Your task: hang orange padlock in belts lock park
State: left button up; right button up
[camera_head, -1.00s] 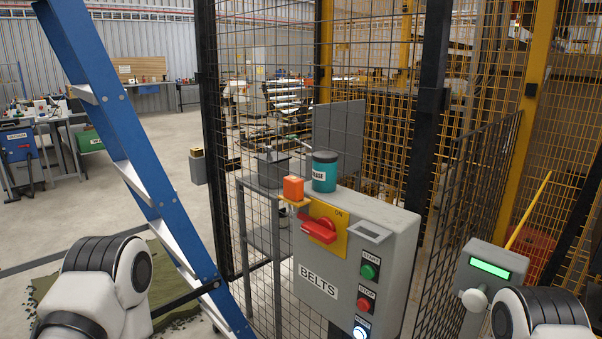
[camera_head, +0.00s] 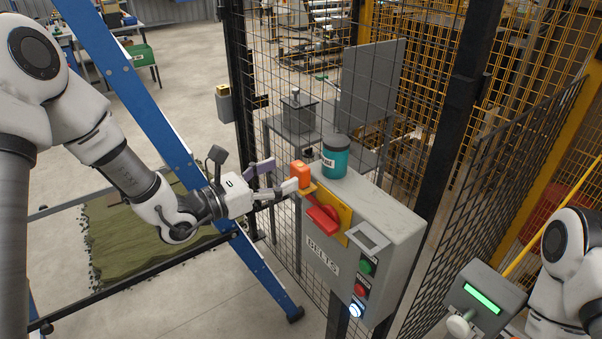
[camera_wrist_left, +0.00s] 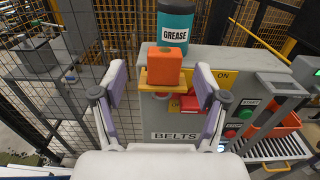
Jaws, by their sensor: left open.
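The orange padlock (camera_head: 301,173) sits on a small yellow-orange ledge at the upper left of the grey BELTS box (camera_head: 395,262). It also shows in the left wrist view (camera_wrist_left: 165,66). My left gripper (camera_head: 277,176) is open, its fingers pointing at the padlock. In the wrist view the padlock lies ahead, between the two finger lines, with nothing held. A grey square bracket (camera_head: 367,236) sticks out at the box's upper right. No label marks a lock park. My right gripper is out of view.
A teal grease tub (camera_head: 335,158) stands on the box behind the padlock. A red switch handle (camera_head: 322,219) on a yellow plate is just below it. Mesh fence lies behind, and a blue ladder (camera_head: 180,153) crosses beneath my left arm.

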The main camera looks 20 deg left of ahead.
aim_at(295, 171)
pick_arm(q)
jog(key=x, duration=0.5)
jog(key=shift+d+f+p, duration=0.2)
jog(key=shift+d+p, duration=0.1)
jog(key=shift+d, duration=0.15)
jog(key=shift+s+a, duration=0.1)
jog(key=shift+a, duration=0.1)
jog(key=c, duration=1.3)
